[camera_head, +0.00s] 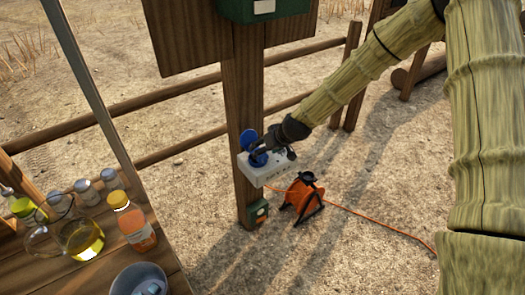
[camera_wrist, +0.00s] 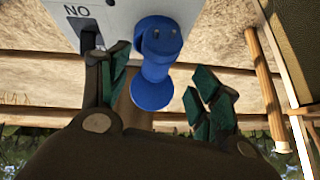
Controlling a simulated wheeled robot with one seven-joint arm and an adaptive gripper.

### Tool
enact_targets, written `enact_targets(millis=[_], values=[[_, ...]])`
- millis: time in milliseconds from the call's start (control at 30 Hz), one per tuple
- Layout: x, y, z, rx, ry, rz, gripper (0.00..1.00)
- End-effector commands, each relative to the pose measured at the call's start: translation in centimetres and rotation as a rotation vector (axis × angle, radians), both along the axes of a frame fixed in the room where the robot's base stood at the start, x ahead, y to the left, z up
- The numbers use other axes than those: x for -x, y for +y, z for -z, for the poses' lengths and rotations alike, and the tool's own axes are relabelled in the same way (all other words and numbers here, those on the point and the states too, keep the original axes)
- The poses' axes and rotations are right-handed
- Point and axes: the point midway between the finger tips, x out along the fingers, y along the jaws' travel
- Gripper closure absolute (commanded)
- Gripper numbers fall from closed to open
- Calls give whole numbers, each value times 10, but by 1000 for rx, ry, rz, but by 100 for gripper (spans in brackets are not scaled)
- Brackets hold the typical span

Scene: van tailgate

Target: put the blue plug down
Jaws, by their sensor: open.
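A blue plug (camera_wrist: 152,62) shows in the wrist view between the two fingers of my gripper (camera_wrist: 162,84). Its wide end lies against or in front of a white box (camera_wrist: 118,22) with the letters NO; contact is unclear. My fingers with green pads are apart, one on each side of the plug. In the head view my gripper (camera_head: 272,149) is at the white box (camera_head: 262,172) on a wooden post (camera_head: 243,100). Blue parts (camera_head: 257,158) show there, partly hidden by my gripper, so plug and box fittings are hard to separate.
An orange cable reel (camera_head: 303,196) stands on the ground right of the post, its cable running right. A small green box (camera_head: 257,213) is low on the post. A wooden table with bottles (camera_head: 132,222) and a bowl (camera_head: 138,280) is at lower left. Fence rails (camera_head: 190,90) run behind.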

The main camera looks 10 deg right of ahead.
Motion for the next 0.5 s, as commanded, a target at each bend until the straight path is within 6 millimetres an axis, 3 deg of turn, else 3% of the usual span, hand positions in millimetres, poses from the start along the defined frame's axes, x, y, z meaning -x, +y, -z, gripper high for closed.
enact_targets(millis=[500], values=[[32,-19,-51,-1,-3,1,36]])
